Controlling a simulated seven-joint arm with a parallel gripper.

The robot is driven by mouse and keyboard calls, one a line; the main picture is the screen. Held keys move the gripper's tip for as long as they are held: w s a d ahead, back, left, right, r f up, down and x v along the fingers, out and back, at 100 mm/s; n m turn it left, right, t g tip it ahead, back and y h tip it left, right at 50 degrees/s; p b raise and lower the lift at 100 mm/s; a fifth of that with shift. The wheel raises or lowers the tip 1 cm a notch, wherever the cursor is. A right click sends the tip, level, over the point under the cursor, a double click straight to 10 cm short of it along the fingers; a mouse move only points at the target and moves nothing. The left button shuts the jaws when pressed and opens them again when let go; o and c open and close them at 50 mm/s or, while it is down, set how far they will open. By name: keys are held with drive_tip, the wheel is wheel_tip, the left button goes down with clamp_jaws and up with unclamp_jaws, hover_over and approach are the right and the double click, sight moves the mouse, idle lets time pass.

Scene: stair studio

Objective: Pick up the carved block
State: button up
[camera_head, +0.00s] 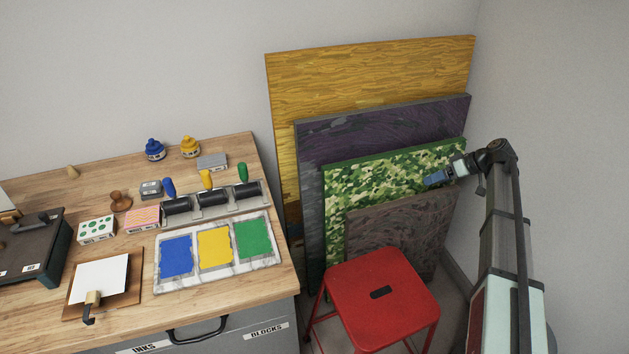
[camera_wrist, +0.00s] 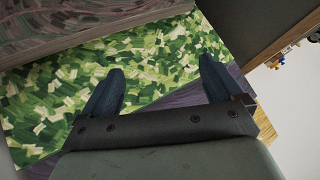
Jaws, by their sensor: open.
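Two small printed-face blocks lie on the wooden table in the head view: one white with green dots (camera_head: 97,229), one pink and yellow (camera_head: 142,218). I cannot tell which, if either, is the carved block. My gripper (camera_head: 432,180) is far to their right, raised in front of the leaning panels. In the wrist view, its two blue-grey fingers (camera_wrist: 160,85) are apart with nothing between them. Behind them is the green camouflage panel (camera_wrist: 40,110). No block shows in the wrist view.
The table (camera_head: 105,172) also holds an ink tray (camera_head: 274,262) with blue, yellow and green pads, a rack of rollers (camera_head: 212,202), ink bottles (camera_head: 155,150) and a press (camera_head: 30,250).

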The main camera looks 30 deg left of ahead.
drive_tip(key=s+a+r+n+g, duration=0.1)
drive_tip(key=a+r+n, duration=0.1)
drive_tip(key=a+r, duration=0.65)
drive_tip(key=s+a+r+n, duration=0.2)
drive_tip(key=a+r+n, duration=0.1)
drive_tip(key=a, duration=1)
drive_tip(key=s+a+r+n+g, duration=0.1)
drive_tip(key=a+r+n, duration=0.1)
drive_tip(key=a+r, duration=0.6)
drive_tip(key=s+a+r+n, duration=0.1)
drive_tip(key=s+a, duration=0.3)
drive_tip(key=a, duration=0.2)
drive_tip(key=s+a+r+n, duration=0.1)
drive_tip(key=s+a+n, duration=0.15)
drive_tip(key=a, duration=0.45)
drive_tip(key=n+t+h, duration=0.3)
drive_tip(key=n+h, duration=0.2)
drive_tip(key=h, duration=0.4)
hover_over(142, 216)
drive_tip(key=f, duration=1)
drive_tip(key=shift+a, duration=0.4)
drive_tip(key=shift+d+f, duration=0.25)
drive_tip(key=shift+f, duration=1.05)
drive_tip(key=shift+d+f, duration=0.2)
drive_tip(key=shift+f, duration=1.1)
